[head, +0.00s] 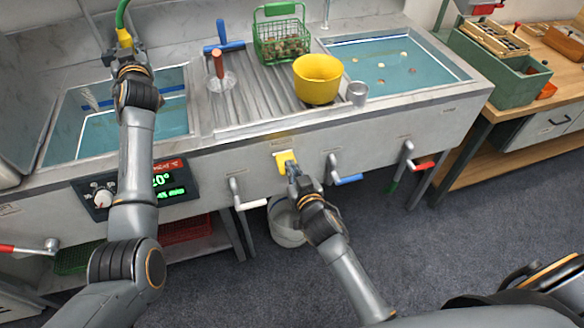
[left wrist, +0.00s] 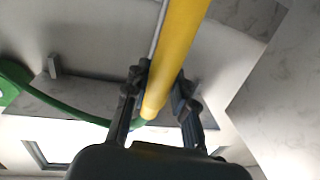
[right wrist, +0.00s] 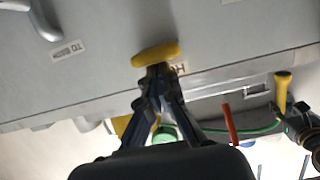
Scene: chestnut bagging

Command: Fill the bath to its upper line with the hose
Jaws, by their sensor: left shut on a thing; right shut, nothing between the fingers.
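The hose is green (head: 122,14) with a yellow nozzle (head: 124,37); the nozzle also shows large in the left wrist view (left wrist: 174,55). My left gripper (head: 128,62) is shut on the nozzle, over the back edge of the left basin (head: 52,135). This basin holds teal water (head: 172,120), with a blue band and white line along its walls; my left arm hides part of it. A pale streak shows at the water's left. My right gripper (head: 291,175) is shut and empty, its tips at a yellow knob (head: 285,161) on the sink front, apparently touching it (right wrist: 155,54).
A right basin (head: 455,65) holds water and several small floating pieces. Between the basins stand a yellow bowl (head: 318,78), a green basket (head: 282,36) and a metal cup (head: 357,93). Lever handles (head: 345,178) stick out below the sink front. A bucket (head: 287,232) stands underneath.

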